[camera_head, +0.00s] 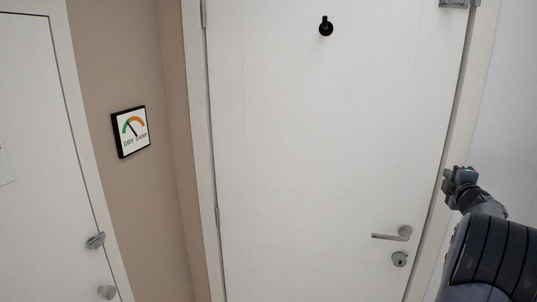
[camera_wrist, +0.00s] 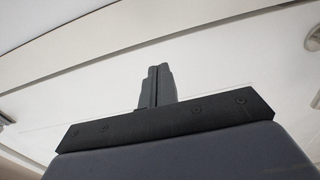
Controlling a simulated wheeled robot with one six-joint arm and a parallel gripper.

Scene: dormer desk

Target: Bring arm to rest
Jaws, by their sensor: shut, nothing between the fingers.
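My gripper (camera_wrist: 157,70) shows in the wrist view with its two dark fingers pressed together and nothing between them. A white surface lies beyond the fingertips; I cannot tell how far off it is. In the head view my dark arm rises at the lower right edge, in front of the door frame and the pale wall. The fingers cannot be made out clearly there.
A closed white door (camera_head: 320,150) with a lever handle (camera_head: 393,234), a lock (camera_head: 399,258) and a black hook (camera_head: 326,26) fills the middle. A dry/damp dial sign (camera_head: 131,132) hangs on the beige wall (camera_head: 115,60). Another white door (camera_head: 40,150) stands at left.

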